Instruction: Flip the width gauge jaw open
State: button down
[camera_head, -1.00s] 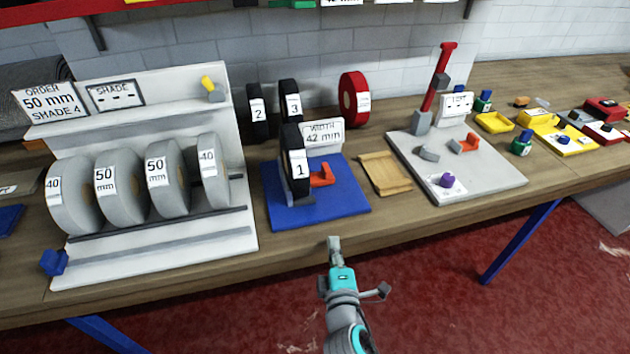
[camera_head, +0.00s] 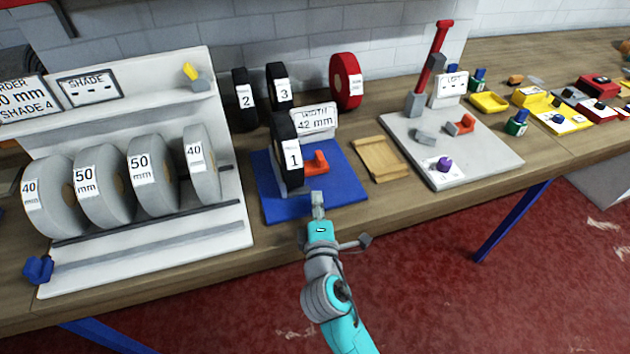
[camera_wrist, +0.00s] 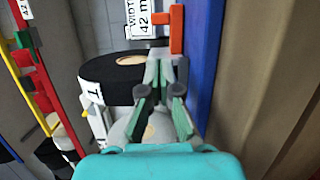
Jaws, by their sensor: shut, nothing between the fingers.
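The width gauge stands on a blue base (camera_head: 345,190), with a sign (camera_head: 315,121) reading "WIDTH 42 mm" behind it. Its orange jaw (camera_head: 316,163) lies at the middle of the base; in the wrist view the orange jaw (camera_wrist: 177,30) is just beyond my fingertips. A black roll labelled 1 (camera_head: 284,135) stands upright on the gauge, left of the jaw. My gripper (camera_head: 318,196) is shut and empty at the front edge of the blue base. In the wrist view my gripper (camera_wrist: 166,62) points towards the jaw; whether it touches anything is unclear.
Black rolls 2 (camera_head: 244,97) and 3 (camera_head: 279,87) and a red roll (camera_head: 346,82) stand behind. A rack of grey rolls (camera_head: 140,254) is on the left. A wooden tray (camera_head: 380,160) and a grey board (camera_head: 490,160) with a red lever (camera_head: 438,50) are on the right.

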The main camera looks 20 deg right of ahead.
aim_at(315, 182)
jog(key=x, duration=0.9)
jog(key=shift+w, duration=0.3)
jog(key=shift+d, duration=0.1)
